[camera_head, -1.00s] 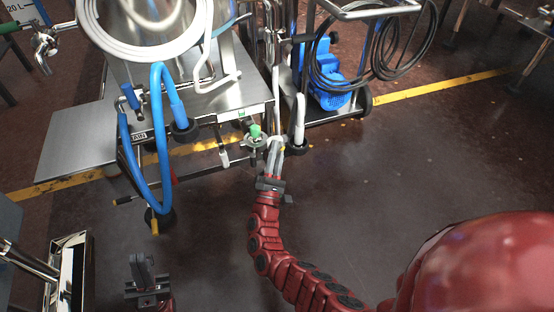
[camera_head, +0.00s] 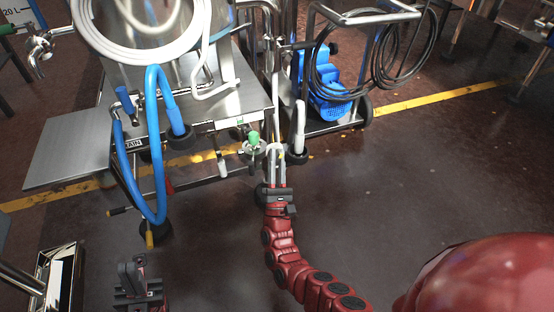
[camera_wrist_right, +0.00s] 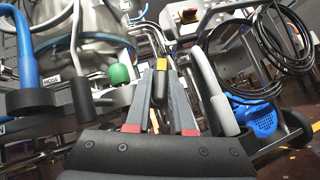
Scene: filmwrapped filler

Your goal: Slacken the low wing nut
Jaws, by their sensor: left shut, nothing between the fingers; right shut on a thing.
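My right gripper (camera_head: 276,152) reaches up from the front to the low right corner of the steel cart, just right of a green knob (camera_head: 253,138). In the right wrist view, its grey fingers (camera_wrist_right: 164,76) are shut on a small black piece with a yellow end (camera_wrist_right: 160,82). I cannot tell for sure that this is the low wing nut; no clear wing shape shows. The green knob also shows left of the fingers in the wrist view (camera_wrist_right: 119,74). My left gripper (camera_head: 130,266) is shut and empty, low at the left, apart from the cart.
A blue hose (camera_head: 155,130) loops down the front of the steel cart (camera_head: 75,140). A pale upright handle (camera_head: 300,125) stands close right of my right gripper. A trolley with a blue machine (camera_head: 325,90) and black cable (camera_head: 385,60) stands behind.

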